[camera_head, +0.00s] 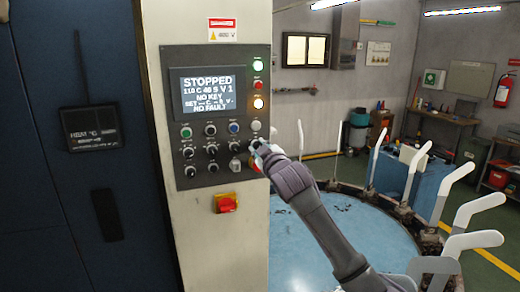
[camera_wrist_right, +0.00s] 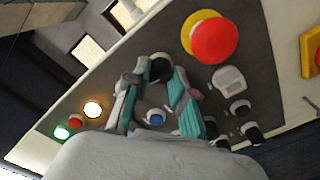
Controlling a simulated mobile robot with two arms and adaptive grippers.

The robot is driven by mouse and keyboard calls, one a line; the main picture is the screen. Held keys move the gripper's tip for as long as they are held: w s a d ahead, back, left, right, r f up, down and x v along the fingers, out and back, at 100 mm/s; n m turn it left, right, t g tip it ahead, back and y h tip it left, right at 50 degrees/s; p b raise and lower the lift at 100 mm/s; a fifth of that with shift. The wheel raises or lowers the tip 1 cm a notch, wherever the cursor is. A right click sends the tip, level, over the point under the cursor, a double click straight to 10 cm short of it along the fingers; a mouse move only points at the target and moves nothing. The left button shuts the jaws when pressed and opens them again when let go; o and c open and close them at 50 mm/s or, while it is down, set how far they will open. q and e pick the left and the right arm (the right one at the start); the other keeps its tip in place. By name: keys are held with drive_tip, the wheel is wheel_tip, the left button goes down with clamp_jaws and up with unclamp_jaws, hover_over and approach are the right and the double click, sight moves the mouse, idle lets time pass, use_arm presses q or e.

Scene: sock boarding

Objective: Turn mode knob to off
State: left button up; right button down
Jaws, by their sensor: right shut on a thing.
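The control panel (camera_head: 215,108) on the machine's pale front carries several black knobs, among them one at the lower left (camera_head: 190,171). My right gripper (camera_head: 258,149) is at the panel's right edge, in the row above the red stop button (camera_head: 256,166). In the right wrist view its teal fingers (camera_wrist_right: 154,88) stand on either side of a black knob (camera_wrist_right: 160,66) and are shut on it. The gripper covers this knob in the head view. The knob labels are too small to read, so I cannot tell its setting. My left gripper is not in view.
A red-and-yellow switch (camera_head: 226,203) sits below the panel. A round blue table (camera_head: 320,245) with white upright forms stands right of the machine.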

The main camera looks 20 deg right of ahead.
drive_tip(key=shift+n, duration=0.7)
drive_tip(key=c, duration=1)
unclamp_jaws()
drive_tip(key=shift+o, duration=0.2)
drive_tip(key=s, duration=1.2)
drive_tip(key=shift+d, duration=0.15)
